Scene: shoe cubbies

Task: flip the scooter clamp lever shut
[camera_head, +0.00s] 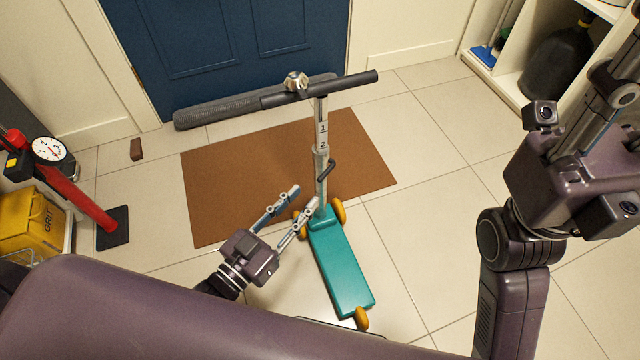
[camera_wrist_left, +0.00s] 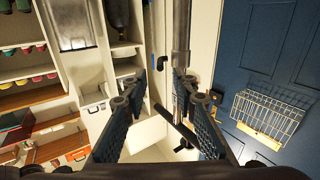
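The scooter has a teal deck (camera_head: 340,262), orange wheels, a grey upright stem (camera_head: 321,130) and a dark handlebar (camera_head: 345,83). The dark clamp lever (camera_head: 328,169) juts from the stem's right side, slanting up and away from it. My left gripper (camera_head: 305,195) is open and empty, low to the left of the stem, below the lever's height in the picture. In the left wrist view its two fingers (camera_wrist_left: 161,85) are spread, with the stem (camera_wrist_left: 181,45) near the right finger. A dark rod shows between them; I cannot tell whether it is the lever. My right gripper (camera_head: 600,110) is only partly visible.
A brown mat (camera_head: 235,190) lies under the scooter's front, before a blue door (camera_head: 235,45). A red pump (camera_head: 75,200) and a yellow box (camera_head: 32,222) stand at left. White cubbies (camera_head: 510,80) are at upper right. Tile floor right of the scooter is clear.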

